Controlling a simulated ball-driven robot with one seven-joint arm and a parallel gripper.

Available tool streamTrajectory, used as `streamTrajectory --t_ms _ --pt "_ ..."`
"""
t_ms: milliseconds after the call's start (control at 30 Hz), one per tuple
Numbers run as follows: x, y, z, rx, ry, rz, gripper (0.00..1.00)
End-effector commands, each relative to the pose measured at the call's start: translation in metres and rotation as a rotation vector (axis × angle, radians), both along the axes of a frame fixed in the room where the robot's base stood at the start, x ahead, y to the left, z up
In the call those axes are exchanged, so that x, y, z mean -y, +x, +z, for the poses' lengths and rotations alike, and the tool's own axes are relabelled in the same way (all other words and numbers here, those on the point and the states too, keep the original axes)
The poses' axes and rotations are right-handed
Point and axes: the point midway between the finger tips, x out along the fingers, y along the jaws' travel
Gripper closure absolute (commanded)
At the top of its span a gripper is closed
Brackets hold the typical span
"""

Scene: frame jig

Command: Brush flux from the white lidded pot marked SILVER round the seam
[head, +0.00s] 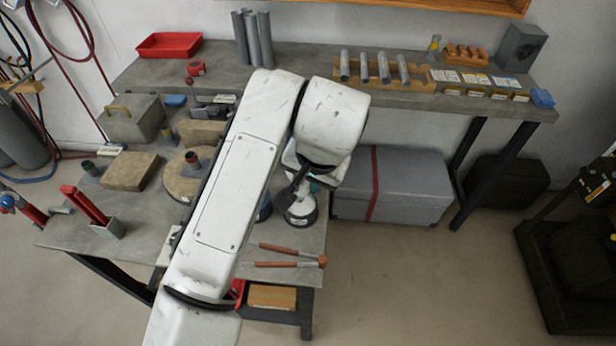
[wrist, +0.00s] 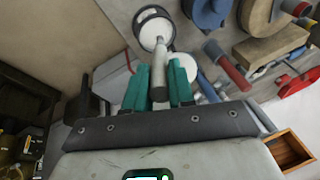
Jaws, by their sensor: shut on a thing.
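My gripper (wrist: 158,88) has teal fingers shut on a pale grey rod-like handle (wrist: 160,72) in the wrist view. The handle's far end overlaps a white round pot (wrist: 152,28) with a dark rim. I cannot tell whether they touch, and no bristles show. In the head view my gripper (head: 314,187) is low over the table's right end, just above a white pot with a dark base (head: 300,216). My arm partly hides it, and no SILVER marking is legible.
A dark blue pot (head: 265,208) stands close left of the white pot, partly behind my arm. Two orange-handled tools (head: 285,249) lie near the table's front edge. A tan block (head: 130,170) and a red clamp (head: 88,206) occupy the left. A grey chest (head: 405,187) stands behind.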

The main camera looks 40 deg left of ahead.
Motion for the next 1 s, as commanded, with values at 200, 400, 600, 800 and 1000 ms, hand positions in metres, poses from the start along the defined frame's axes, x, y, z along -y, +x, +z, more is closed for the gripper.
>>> streamTrajectory --t_ms 200,400,600,800,1000 --pt "0.0 0.0 -0.002 0.0 0.0 0.0 1.0" --pt "0.0 0.0 -0.004 0.0 0.0 0.0 1.0" --pt "0.0 0.0 -0.006 0.0 0.0 0.0 1.0" --pt "0.0 0.0 -0.008 0.0 0.0 0.0 1.0" --pt "0.0 0.0 -0.01 0.0 0.0 0.0 1.0"
